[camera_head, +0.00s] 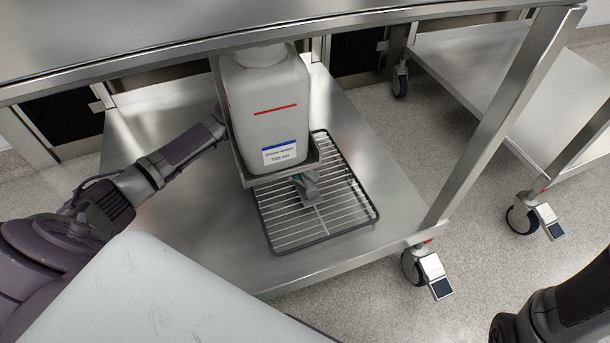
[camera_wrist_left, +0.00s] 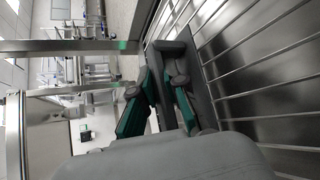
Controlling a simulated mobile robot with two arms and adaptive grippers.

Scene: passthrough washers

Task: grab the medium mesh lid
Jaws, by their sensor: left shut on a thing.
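The medium mesh lid (camera_head: 338,208), a wire grid with a dark rim, is over the lower steel shelf. Whether it rests flat there or is slightly raised I cannot tell. My left gripper (camera_head: 307,188) is near the middle of the grid, partly hidden behind the white container. In the left wrist view, the two green-sided fingers (camera_wrist_left: 163,88) are closed around a grey part beside the wires, which seems to be the lid's handle. The lid's wires (camera_wrist_left: 250,75) fill the right side of that view. My right gripper is not in view.
A white jug (camera_head: 268,105) with a red line and a label stands in a metal holder (camera_head: 285,174) just above the lid. The upper tabletop (camera_head: 120,35) overhangs the lower shelf (camera_head: 180,235). A table leg (camera_head: 500,115) stands to the right. The lower shelf has free room around the lid.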

